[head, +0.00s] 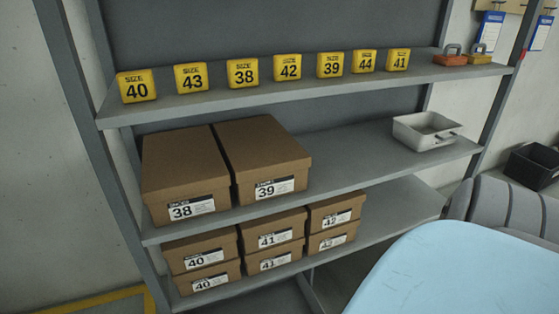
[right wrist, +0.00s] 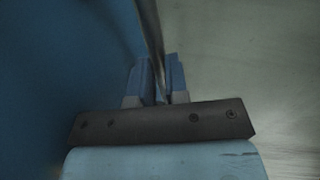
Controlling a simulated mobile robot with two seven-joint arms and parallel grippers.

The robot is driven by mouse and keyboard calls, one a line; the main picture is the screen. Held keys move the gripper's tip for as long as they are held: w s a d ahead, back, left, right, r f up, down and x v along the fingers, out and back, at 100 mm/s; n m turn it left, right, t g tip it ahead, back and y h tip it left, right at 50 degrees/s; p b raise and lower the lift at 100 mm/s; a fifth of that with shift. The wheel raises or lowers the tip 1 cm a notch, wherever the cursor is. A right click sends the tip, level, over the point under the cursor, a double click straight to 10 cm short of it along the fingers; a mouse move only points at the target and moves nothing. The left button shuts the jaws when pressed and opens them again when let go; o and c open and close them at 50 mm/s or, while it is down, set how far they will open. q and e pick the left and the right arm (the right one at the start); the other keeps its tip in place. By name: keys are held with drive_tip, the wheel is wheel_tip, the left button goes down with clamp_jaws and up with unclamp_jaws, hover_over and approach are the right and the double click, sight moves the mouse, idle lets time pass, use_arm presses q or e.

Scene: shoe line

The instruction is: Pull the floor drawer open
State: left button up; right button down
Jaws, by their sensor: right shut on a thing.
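In the right wrist view my right gripper (right wrist: 157,75) has its two blue fingers shut on a thin metal bar (right wrist: 150,25), which looks like the drawer handle. The bar runs up and away from the fingers. A dark blue panel (right wrist: 65,60) fills the left side of that view and looks like the drawer front; its edges are not clear. The drawer and my right gripper do not show in the head view. My left gripper is in neither view.
A grey shelf rack (head: 290,98) carries yellow size blocks (head: 243,72), brown shoe boxes (head: 180,165) and a grey tray (head: 415,136). A dark bin (head: 530,168) stands at the far right. Pale floor (right wrist: 250,60) lies to the right in the right wrist view.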

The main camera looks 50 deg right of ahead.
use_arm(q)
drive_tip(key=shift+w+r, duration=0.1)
use_arm(e)
drive_tip(key=c, duration=1.1)
unclamp_jaws()
